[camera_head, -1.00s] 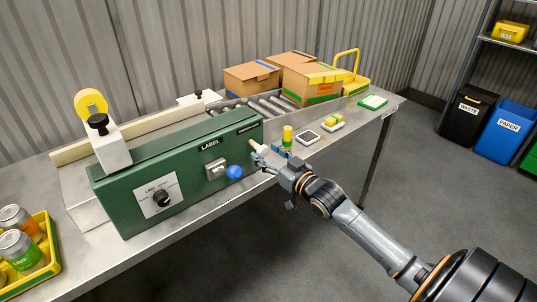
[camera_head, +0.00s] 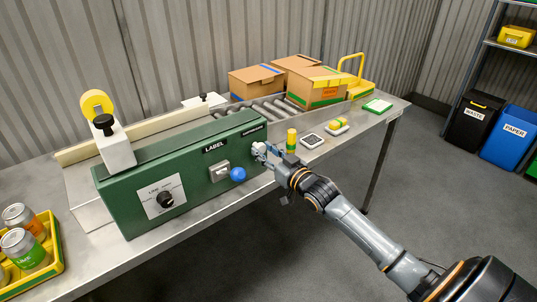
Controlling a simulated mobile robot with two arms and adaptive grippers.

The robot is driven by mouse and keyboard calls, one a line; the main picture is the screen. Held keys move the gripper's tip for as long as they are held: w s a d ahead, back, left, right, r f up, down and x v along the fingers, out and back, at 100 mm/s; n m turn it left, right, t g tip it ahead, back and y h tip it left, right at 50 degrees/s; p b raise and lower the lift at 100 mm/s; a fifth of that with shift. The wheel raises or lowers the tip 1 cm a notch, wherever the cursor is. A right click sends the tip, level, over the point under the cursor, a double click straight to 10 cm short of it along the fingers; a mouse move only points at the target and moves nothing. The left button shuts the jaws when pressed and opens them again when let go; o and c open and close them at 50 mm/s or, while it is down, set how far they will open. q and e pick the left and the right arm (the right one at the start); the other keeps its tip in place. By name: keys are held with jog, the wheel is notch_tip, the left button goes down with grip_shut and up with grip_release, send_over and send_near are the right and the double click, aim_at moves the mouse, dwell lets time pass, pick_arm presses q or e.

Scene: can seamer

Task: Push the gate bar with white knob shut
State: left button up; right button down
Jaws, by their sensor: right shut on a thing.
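The white knob (camera_head: 258,148) of the gate bar is at the right end of the green label machine (camera_head: 190,180), close against its front face. The bar itself is mostly hidden behind the knob and my gripper. My right gripper (camera_head: 262,152) is shut on the white knob, its arm reaching in from the lower right. My left gripper is not in view.
A blue knob (camera_head: 238,174), a grey switch (camera_head: 219,172) and a black dial (camera_head: 166,199) are on the machine's front. A yellow-capped bottle (camera_head: 291,140) and a small device (camera_head: 312,141) stand close right of my gripper. Cardboard boxes (camera_head: 316,92) sit behind.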

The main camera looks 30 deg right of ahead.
jog(key=shift+r, duration=0.2)
jog(key=c, duration=1.2)
grip_release()
jog(key=shift+o, duration=1.4)
jog(key=shift+w+f, duration=0.1)
jog(key=shift+w, duration=0.05)
jog(key=shift+w+f, duration=0.1)
jog(key=s, duration=1.2)
jog(key=shift+d, duration=0.45)
